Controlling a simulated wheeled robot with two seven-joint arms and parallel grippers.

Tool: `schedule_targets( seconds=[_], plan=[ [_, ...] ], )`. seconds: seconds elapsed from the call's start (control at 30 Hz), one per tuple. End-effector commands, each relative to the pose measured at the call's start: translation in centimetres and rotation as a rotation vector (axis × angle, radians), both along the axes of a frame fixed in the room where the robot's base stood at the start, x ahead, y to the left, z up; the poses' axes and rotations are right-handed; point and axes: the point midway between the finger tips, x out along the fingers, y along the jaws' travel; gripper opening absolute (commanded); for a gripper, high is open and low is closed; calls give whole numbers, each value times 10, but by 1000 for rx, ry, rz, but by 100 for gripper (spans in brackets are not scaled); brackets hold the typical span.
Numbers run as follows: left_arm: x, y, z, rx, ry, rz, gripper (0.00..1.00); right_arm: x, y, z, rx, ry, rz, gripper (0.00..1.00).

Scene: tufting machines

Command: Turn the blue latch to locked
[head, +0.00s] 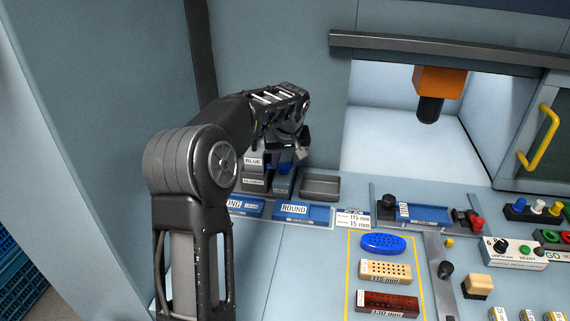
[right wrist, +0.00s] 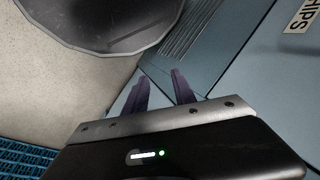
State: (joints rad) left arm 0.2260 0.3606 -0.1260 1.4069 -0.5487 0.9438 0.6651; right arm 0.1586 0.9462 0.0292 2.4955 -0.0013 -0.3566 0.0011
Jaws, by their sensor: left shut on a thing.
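My left gripper (head: 289,150) reaches in from the left, over the bins at the back of the bench. It is shut on the blue latch (head: 281,168), a small blue piece just below it, next to the label reading BLUE (head: 253,161). The fingertips and most of the latch are hidden by my own wrist, so the latch's angle cannot be read. My right gripper (right wrist: 160,85) shows in the right wrist view with its two dark fingers apart and nothing between them.
A small grey tray (head: 321,186) sits right of the latch. A blue ROUND holder (head: 304,211) stands in front. A blue oval brush head (head: 384,243) and two blocks lie in a yellow outline. An orange machine head (head: 440,80) hangs in the lit bay.

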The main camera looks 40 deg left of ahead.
Motion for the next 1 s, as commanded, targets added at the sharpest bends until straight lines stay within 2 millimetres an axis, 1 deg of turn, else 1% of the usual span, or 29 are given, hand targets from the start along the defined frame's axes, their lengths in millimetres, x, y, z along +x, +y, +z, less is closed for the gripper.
schedule_targets(
  seconds=[0.2,0.43,0.67,1.0],
  plan=[
    [-1,2,2,0,-3,-168,0,0,0,0,0,0,0,32],
    [-1,2,1,1,-2,-285,0,0,0,2,0,0,0,32],
    [-1,2,1,0,-1,-329,0,0,0,2,0,0,0,32],
    [-1,2,1,1,0,-332,0,0,0,2,0,0,0,32]
  ],
)
